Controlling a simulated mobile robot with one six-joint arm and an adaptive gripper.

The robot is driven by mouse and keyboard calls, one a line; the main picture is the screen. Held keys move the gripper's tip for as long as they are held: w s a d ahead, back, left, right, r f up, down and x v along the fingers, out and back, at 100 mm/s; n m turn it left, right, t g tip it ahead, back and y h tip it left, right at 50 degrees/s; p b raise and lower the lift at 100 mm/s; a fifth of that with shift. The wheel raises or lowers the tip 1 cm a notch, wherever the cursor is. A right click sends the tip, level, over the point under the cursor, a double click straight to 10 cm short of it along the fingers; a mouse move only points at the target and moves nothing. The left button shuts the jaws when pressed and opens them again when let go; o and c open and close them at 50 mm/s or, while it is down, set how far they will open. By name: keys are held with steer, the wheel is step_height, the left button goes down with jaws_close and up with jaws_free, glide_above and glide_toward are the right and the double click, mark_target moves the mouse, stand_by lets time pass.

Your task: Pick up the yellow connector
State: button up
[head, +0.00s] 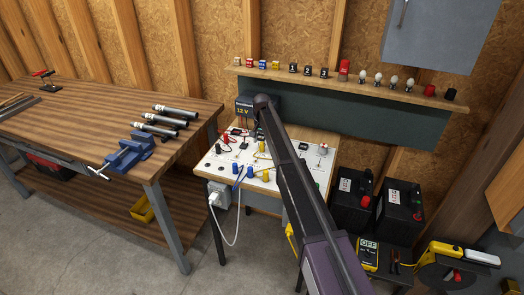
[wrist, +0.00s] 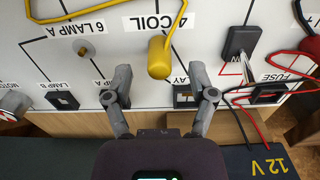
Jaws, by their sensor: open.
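The yellow connector (wrist: 159,58) stands on the white circuit board (wrist: 215,20) near the "COIL" label in the wrist view. A yellow wire leads off from its top. My gripper (wrist: 160,76) is open, its two fingers spread to the left and right of the connector. No contact shows, and I cannot tell how far the fingertips are above the board. In the head view a yellow connector (head: 262,147) shows on the board beside my arm. My arm hides part of the board there, and my gripper's fingers cannot be made out.
In the wrist view a black block (wrist: 240,42) and red and black wires (wrist: 240,115) lie to the right. In the head view a shelf (head: 300,76) with small parts runs behind the board. A workbench (head: 80,125) stands left, black batteries (head: 400,208) right.

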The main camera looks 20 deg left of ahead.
steer(key=shift+f+b, duration=0.85)
steer(key=shift+f, duration=0.25)
jaws_close()
